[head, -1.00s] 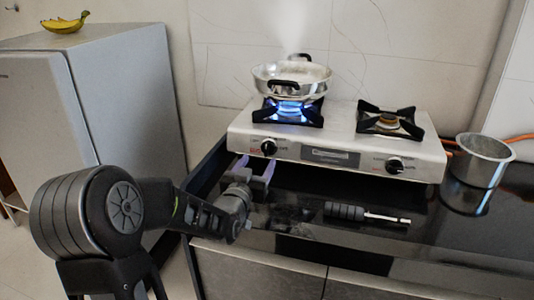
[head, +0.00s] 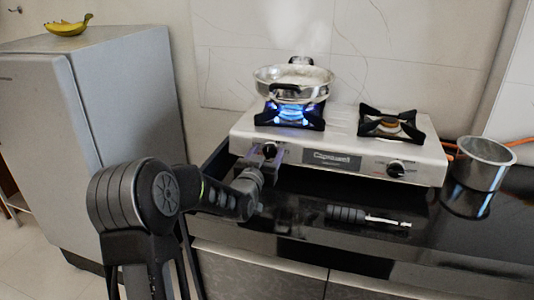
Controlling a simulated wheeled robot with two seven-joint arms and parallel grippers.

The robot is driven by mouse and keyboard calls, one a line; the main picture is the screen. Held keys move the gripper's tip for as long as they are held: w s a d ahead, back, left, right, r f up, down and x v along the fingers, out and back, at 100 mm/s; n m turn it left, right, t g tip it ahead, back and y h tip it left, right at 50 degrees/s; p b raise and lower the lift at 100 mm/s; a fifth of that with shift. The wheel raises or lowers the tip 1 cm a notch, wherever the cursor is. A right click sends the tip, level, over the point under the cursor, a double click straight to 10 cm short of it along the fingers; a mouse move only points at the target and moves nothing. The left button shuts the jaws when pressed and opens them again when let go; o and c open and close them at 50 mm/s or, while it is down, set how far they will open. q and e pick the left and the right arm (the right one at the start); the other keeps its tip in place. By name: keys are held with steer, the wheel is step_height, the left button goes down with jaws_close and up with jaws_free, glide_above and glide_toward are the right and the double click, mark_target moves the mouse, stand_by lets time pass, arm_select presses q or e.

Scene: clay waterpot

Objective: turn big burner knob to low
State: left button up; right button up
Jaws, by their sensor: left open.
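The silver two-burner stove (head: 345,145) stands on the black counter. Its left burner (head: 290,114) has a tall blue flame under a steaming metal pan (head: 293,82). The left black knob (head: 269,149) is on the stove front below that burner. My left gripper (head: 268,156) is open, with its fingertips at this left knob, apparently around it; the gripper partly hides the knob, and I cannot tell whether they touch. The right knob (head: 396,167) is clear of the gripper, below the unlit right burner (head: 390,125). My right gripper is not in view.
A screwdriver (head: 350,214) with a black handle lies on the counter in front of the stove. A metal pot (head: 484,163) stands to the right, near an orange hose (head: 525,139). A grey fridge (head: 130,110) with bananas (head: 67,26) on top is at the left.

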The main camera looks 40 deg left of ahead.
arm_select(q)
jaws_close()
stand_by(0.7)
